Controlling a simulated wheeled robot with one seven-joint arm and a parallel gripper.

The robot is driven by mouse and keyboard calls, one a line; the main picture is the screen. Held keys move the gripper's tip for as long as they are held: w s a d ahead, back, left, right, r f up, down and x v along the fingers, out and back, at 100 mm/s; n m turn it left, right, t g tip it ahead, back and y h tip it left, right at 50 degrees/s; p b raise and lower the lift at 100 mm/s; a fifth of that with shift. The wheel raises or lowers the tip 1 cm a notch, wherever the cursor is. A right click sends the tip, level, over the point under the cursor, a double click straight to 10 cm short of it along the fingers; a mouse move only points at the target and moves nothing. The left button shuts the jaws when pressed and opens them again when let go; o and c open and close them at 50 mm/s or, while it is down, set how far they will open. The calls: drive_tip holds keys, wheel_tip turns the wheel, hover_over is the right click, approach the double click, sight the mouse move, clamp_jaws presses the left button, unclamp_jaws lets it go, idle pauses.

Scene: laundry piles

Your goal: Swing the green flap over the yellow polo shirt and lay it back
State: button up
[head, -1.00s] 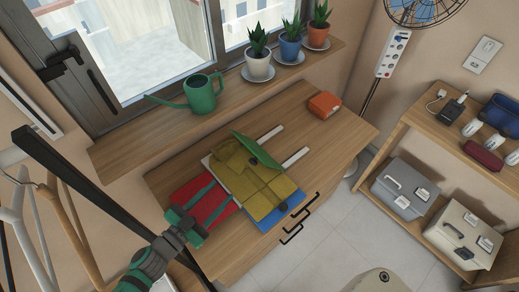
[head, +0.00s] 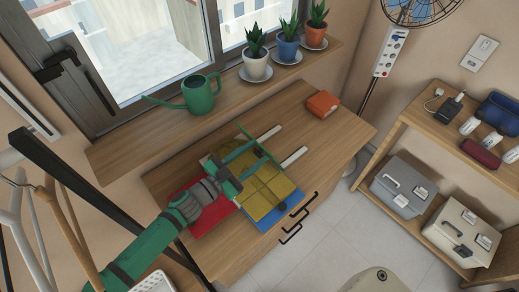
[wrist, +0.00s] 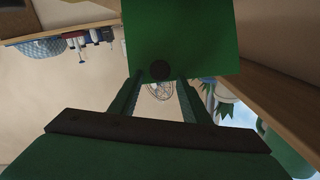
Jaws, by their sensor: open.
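The yellow polo shirt (head: 268,193) lies folded flat on a folding board on the wooden dresser. The green flap (head: 261,146) stands raised at the shirt's far side, seen nearly edge-on in the head view. My gripper (head: 257,152) is open above the shirt, its two fingers pointing at the flap. In the wrist view the green flap (wrist: 190,35) fills the top centre, with a dark round spot near its lower edge. The fingertips (wrist: 161,78) reach that lower edge; I cannot tell whether they touch it. My arm hides part of the shirt and board.
The red panel (head: 214,220) and blue panel (head: 290,204) show beside the shirt. An orange box (head: 323,104) sits at the dresser's far right. A green watering can (head: 199,92) and several potted plants stand on the sill above.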

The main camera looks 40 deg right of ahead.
drive_tip(key=shift+w+d, duration=0.2)
drive_tip(key=shift+d, duration=1.15)
